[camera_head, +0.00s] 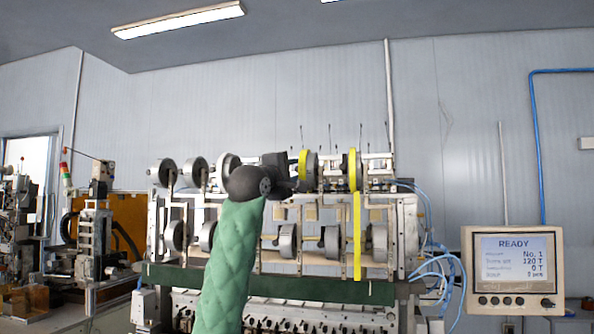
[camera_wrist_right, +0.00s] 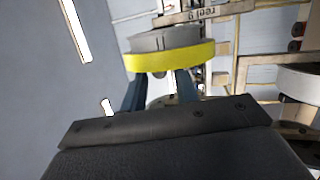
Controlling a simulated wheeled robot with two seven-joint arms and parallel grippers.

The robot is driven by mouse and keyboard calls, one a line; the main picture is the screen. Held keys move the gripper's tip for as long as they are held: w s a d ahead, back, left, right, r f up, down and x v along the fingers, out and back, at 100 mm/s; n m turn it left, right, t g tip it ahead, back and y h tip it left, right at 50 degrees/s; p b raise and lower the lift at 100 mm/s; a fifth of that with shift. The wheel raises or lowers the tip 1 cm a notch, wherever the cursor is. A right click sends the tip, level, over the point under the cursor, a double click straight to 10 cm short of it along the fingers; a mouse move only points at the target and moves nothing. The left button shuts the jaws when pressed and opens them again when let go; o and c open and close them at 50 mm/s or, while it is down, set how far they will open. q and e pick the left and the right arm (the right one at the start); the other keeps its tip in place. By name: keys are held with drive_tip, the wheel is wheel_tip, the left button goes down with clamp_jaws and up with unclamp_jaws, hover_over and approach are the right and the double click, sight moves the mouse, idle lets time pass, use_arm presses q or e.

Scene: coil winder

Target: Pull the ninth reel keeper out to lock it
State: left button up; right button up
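The reel with a yellow rim (camera_wrist_right: 172,58) fills the upper middle of the right wrist view, beside a plate lettered "reel 9" (camera_wrist_right: 203,14), seen upside down. In the head view, a yellow-rimmed reel (camera_head: 303,164) is in the upper row, just right of my right gripper (camera_head: 291,172). In the wrist view, my right gripper's two dark blue fingers (camera_wrist_right: 161,92) stand apart close to the reel. Small metal parts show between them; I cannot tell whether the keeper is one of these or whether the fingers touch it. My left gripper is not in view.
The winder frame (camera_head: 156,225) carries two rows of reels. Another yellow-rimmed reel (camera_head: 352,170) stands to the right, above a yellow vertical strip (camera_head: 357,235). A display (camera_head: 516,262) reading READY is at the far right. My green-sleeved arm hides part of the frame.

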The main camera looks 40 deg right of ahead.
drive_tip(key=c, duration=0.5)
drive_tip(key=shift+s+a, duration=0.1)
drive_tip(key=shift+s+a+f+b, duration=0.1)
drive_tip(key=shift+s+a+b, duration=0.25)
drive_tip(key=shift+a+b, duration=0.1)
drive_tip(key=shift+s+a, duration=0.3)
drive_tip(key=shift+c, duration=0.2)
